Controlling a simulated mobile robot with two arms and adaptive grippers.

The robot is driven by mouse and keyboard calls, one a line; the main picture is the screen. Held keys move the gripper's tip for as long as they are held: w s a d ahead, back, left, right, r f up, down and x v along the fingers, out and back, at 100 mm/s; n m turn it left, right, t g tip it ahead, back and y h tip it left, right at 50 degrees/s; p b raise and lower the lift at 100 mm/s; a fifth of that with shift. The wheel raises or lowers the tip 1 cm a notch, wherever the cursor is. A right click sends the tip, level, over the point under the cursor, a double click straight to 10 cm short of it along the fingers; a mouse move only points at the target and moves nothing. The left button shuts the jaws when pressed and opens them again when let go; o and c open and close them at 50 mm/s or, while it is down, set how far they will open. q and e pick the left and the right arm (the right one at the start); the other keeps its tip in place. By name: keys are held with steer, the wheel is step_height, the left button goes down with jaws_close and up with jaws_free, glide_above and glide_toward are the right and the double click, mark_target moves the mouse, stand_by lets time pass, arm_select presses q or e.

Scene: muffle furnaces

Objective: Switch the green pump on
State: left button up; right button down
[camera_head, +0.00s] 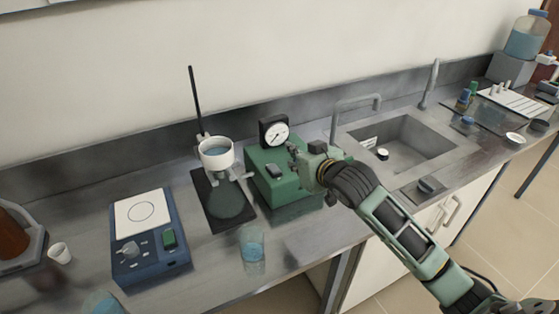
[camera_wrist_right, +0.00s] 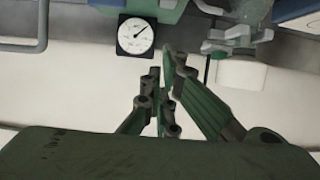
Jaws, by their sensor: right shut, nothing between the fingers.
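The green pump (camera_head: 268,193) is a box on the steel bench, right of the filter stand. A dark rocker switch (camera_head: 274,171) sits on its top face, and a round dial gauge (camera_head: 274,132) stands at its back. My right gripper (camera_head: 293,156) is over the right part of the pump, close to the switch on its right. Its fingers are shut and empty. I cannot tell whether they touch the pump. The wrist view shows the gauge (camera_wrist_right: 135,36) at left of the fingertips (camera_wrist_right: 172,62) and some green pump body (camera_wrist_right: 150,5) at the top. My left gripper is not in view.
A stand with a white funnel (camera_head: 216,153) and a flask (camera_head: 228,199) is just left of the pump. A beaker (camera_head: 252,250) is in front. A blue stirrer (camera_head: 150,265) is farther left. The sink (camera_head: 400,140) and its faucet (camera_head: 357,100) are at right.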

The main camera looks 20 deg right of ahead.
steer(key=shift+w, duration=0.1)
steer(key=p, duration=0.4)
glide_above(274, 169)
steer(key=s, duration=0.2)
steer(key=f, duration=0.6)
steer(key=shift+s+d+f, duration=0.1)
steer(key=shift+d+f, duration=0.3)
steer(key=shift+s+f, duration=0.15)
steer(key=shift+f, duration=0.35)
